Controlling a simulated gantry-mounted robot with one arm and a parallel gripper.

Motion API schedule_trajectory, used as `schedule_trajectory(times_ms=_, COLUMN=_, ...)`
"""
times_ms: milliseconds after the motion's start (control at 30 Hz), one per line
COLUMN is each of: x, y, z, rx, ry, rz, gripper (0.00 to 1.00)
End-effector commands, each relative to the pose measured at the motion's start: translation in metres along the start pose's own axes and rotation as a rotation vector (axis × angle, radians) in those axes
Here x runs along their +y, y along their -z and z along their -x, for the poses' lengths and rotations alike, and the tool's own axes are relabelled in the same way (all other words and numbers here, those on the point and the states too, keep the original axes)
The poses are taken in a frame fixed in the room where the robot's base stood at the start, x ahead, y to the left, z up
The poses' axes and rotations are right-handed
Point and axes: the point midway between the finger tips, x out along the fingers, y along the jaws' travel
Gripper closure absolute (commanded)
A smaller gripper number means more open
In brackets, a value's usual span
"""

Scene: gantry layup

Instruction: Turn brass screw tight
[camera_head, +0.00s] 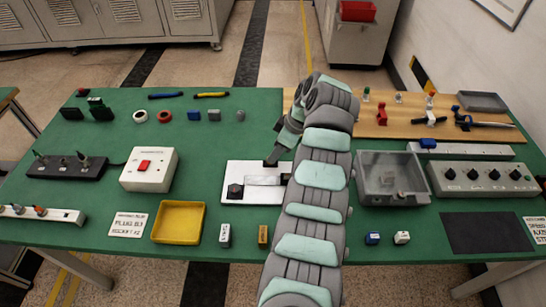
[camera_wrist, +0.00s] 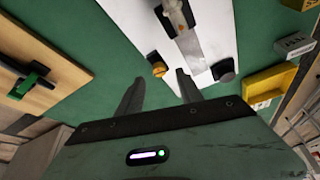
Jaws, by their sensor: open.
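The brass screw (camera_wrist: 159,69) shows in the wrist view at the edge of the white plate (camera_wrist: 222,15), beside a small dark block. My gripper (camera_wrist: 160,74) is open, its two fingers apart. The screw appears in line with the gap between the fingertips; I cannot tell how far beyond them it lies. A metal strip (camera_wrist: 186,38) lies along the plate, and a black knob (camera_wrist: 224,69) sits at its other side. In the head view the white plate (camera_head: 240,168) is at the table's middle, with my gripper (camera_head: 271,161) over its far edge. My arm hides the screw there.
A white box with a red switch (camera_head: 148,169) and a yellow tray (camera_head: 178,222) stand left of the plate. A clear grey bin (camera_head: 393,178) stands right of my arm. Small blocks (camera_head: 225,235) lie in front.

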Motion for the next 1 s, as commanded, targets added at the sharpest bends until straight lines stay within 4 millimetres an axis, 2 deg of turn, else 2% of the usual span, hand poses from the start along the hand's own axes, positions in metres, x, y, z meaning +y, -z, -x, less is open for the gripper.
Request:
schedule_trajectory(times_ms=33, x=-0.002, y=-0.001, z=-0.012, rx=-0.001, ry=0.006, rz=-0.001, gripper=0.57)
schedule_trajectory(times_ms=200, x=0.000, y=0.000, z=-0.032, rx=0.000, ry=0.000, rz=0.000, gripper=0.57)
schedule_trajectory(times_ms=500, x=0.000, y=0.000, z=-0.035, rx=-0.001, ry=-0.001, rz=0.000, gripper=0.57)
schedule_trajectory(times_ms=1000, x=0.000, y=0.000, z=-0.035, rx=0.000, ry=-0.001, rz=-0.001, gripper=0.97)
